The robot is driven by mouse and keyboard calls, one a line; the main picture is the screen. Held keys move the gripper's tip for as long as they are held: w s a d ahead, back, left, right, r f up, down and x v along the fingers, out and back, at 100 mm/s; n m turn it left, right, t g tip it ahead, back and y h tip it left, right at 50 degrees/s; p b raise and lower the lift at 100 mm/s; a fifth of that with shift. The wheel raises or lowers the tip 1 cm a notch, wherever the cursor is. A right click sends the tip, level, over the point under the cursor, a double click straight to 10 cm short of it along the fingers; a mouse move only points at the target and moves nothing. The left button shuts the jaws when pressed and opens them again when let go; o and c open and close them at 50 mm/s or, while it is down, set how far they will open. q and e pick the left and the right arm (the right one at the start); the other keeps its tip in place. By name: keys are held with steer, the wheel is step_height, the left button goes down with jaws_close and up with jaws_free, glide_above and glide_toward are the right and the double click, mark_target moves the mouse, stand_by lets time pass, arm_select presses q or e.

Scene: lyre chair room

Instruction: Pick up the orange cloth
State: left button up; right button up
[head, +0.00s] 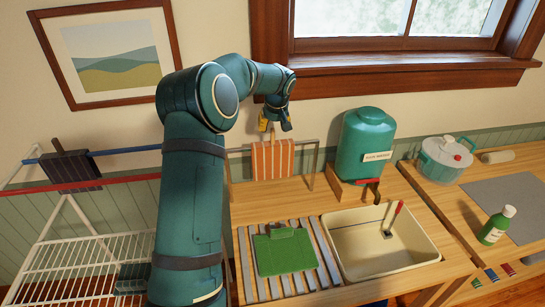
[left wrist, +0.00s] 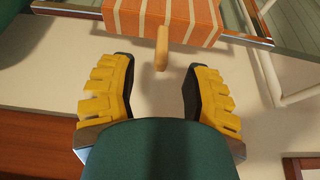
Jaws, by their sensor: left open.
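The orange cloth (head: 273,160), with pale stripes, hangs over a rail (head: 308,142) at the back of the wooden counter. It also shows at the top of the left wrist view (left wrist: 195,18). A small wooden peg (left wrist: 162,48) stands out from the cloth's top edge. My left gripper (head: 274,124) is just above the cloth, pointing down, with its yellow fingers apart. In the left wrist view my left gripper (left wrist: 160,82) is open and empty, and the cloth lies beyond the fingertips. My right gripper is not in view.
A green water dispenser (head: 365,145) stands close right of the cloth. A drying rack (head: 85,262) with a dark cloth (head: 72,170) is at left.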

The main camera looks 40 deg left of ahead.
mark_target(273, 130)
arm_select(q)
steer(key=x, duration=0.4)
steer(key=shift+f, duration=0.2)
steer(key=shift+s, duration=0.1)
jaws_close()
